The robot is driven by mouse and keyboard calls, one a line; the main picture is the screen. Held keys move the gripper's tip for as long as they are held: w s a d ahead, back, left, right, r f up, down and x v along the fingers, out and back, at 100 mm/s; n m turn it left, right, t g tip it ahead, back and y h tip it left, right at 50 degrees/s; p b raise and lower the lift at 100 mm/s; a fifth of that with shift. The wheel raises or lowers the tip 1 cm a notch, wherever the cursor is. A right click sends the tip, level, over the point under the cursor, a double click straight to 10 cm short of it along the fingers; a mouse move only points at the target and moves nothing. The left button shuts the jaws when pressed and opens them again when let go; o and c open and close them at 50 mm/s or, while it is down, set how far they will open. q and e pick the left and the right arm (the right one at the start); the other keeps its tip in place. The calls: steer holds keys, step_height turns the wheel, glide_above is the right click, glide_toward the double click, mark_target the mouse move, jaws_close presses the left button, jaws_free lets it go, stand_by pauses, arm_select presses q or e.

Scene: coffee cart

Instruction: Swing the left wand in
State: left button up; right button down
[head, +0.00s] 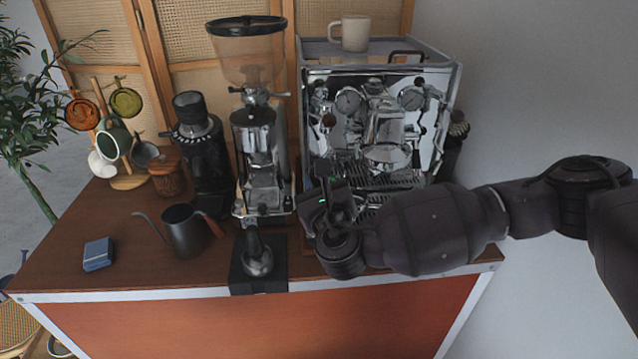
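The chrome espresso machine (434,128) stands at the back right of the cart. Two round gauges and a central group head show on its front. The left wand is hard to make out against the shiny left side of the front, and my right gripper may hide part of it. My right gripper (323,172) is in front of the machine's lower left, fingers towards the machine. Its fingertips are small and dark, so whether they are open or touch anything cannot be told. My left gripper is out of view.
A grinder (262,135) stands close left of the machine, with a smaller black grinder (203,165) beside it. A pitcher (184,232), portafilter on a black stand (258,262), blue box (98,254) and mug tree (128,182) are further left. A mug (355,33) sits on the machine.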

steer(key=w+f+t+b, duration=0.1)
steer(key=b, duration=0.1)
steer(key=w+f+t+y+b, duration=0.1)
steer(key=f+t+b, duration=0.1)
steer(key=w+f+n+t+b, duration=0.1)
steer(key=f+t+b, duration=0.1)
steer(key=b, duration=0.1)
steer(key=shift+w+a+y, duration=0.2)
steer(key=shift+w+y, duration=0.1)
steer(key=shift+w+t, duration=0.2)
steer(key=shift+t, duration=0.2)
arm_select(q)
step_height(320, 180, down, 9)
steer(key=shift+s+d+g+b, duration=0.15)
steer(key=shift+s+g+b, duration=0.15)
steer(key=shift+b, duration=0.05)
arm_select(e)
steer(key=shift+w+r, duration=0.1)
steer(key=shift+r, duration=0.05)
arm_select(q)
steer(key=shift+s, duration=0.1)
